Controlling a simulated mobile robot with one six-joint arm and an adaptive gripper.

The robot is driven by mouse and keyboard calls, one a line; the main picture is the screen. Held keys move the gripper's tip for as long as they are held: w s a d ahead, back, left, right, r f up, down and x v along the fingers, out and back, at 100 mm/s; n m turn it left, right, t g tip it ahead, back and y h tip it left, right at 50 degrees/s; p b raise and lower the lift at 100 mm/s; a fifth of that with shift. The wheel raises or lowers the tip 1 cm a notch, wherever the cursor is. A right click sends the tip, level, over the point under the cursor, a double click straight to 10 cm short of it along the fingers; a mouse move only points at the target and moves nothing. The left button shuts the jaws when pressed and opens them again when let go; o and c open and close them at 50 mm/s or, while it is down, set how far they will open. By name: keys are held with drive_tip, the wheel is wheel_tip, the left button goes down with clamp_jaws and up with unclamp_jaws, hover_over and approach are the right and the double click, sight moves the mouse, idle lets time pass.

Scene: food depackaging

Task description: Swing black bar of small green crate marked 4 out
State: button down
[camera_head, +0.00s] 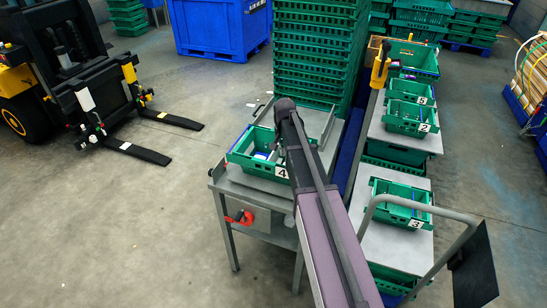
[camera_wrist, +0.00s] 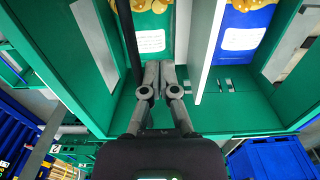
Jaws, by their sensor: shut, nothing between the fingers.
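The small green crate marked 4 (camera_head: 237,153) stands on a grey metal table, partly hidden by my arm. In the wrist view its green wall (camera_wrist: 262,103) surrounds a green pack (camera_wrist: 153,20) and a blue pack (camera_wrist: 242,35) with white labels. A black bar (camera_wrist: 128,38) runs up the picture just left of my gripper (camera_wrist: 160,68). My gripper is shut and empty, with its fingertips inside the crate's outline, right of the bar. I cannot tell whether a finger touches the bar. In the head view the arm hides most of the gripper.
Tall stacked green crates (camera_head: 318,55) rise behind the table (camera_head: 262,190). Crates marked 3 (camera_head: 390,190), 2 (camera_head: 397,125) and 5 stand on tables at the right. A forklift (camera_head: 80,85) and a blue bin (camera_head: 213,30) stand left and behind. The floor left of the table is clear.

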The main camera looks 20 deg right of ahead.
drive_tip(key=shift+s+d+r+p, duration=0.2)
drive_tip(key=shift+d+r+p, duration=0.05)
drive_tip(key=shift+r+p, duration=0.2)
drive_tip(key=shift+s+d+r+p, duration=0.15)
drive_tip(key=shift+d+r+p, duration=0.15)
drive_tip(key=shift+r, duration=0.1)
idle(0.5)
drive_tip(key=shift+s+d+r+p, duration=0.4)
drive_tip(key=shift+d+r+p, duration=0.05)
drive_tip(key=shift+r+p, duration=0.1)
idle(0.7)
drive_tip(key=shift+s+d+r, duration=0.2)
drive_tip(key=shift+s+d, duration=0.25)
drive_tip(key=shift+d, duration=0.2)
idle(0.6)
drive_tip(key=shift+s+d, duration=0.4)
drive_tip(key=shift+d, duration=0.2)
idle(0.6)
idle(0.6)
wheel_tip(320, 180, up, 8)
drive_tip(key=p, duration=0.8)
drive_tip(key=shift+w+a, duration=0.3)
drive_tip(key=shift+a, duration=0.15)
drive_tip(key=shift+s, duration=0.1)
